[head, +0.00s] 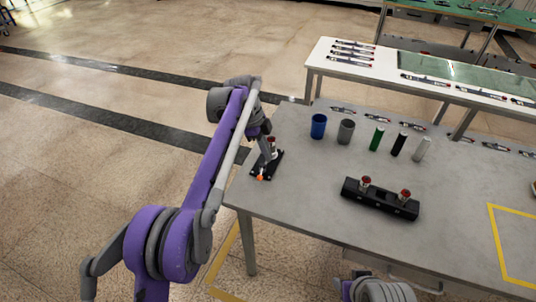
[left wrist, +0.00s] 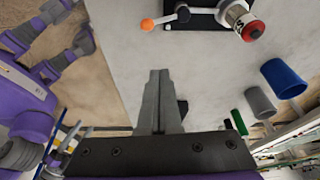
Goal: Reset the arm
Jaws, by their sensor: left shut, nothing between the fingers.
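My left arm reaches up from the lower left in the head view, over the left end of the grey table (head: 300,190). My left gripper (head: 267,150) is above or beside a small black fixture (head: 274,166); the gap is hard to judge. In the left wrist view my left gripper (left wrist: 158,72) has its fingers together and empty. The fixture has an orange-tipped lever (left wrist: 148,25) and a metal part with a red top (left wrist: 250,30), seen past the fingertips. Part of my right arm shows at the bottom of the head view; its gripper is out of frame.
A blue cup (head: 318,126), a grey cup (head: 346,131) and green (head: 377,139), black (head: 399,144) and light grey (head: 421,149) cylinders stand along the back. A black block (head: 380,202) holds two red-topped parts. Yellow tape (head: 497,245) marks the right. A white table (head: 330,68) stands behind.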

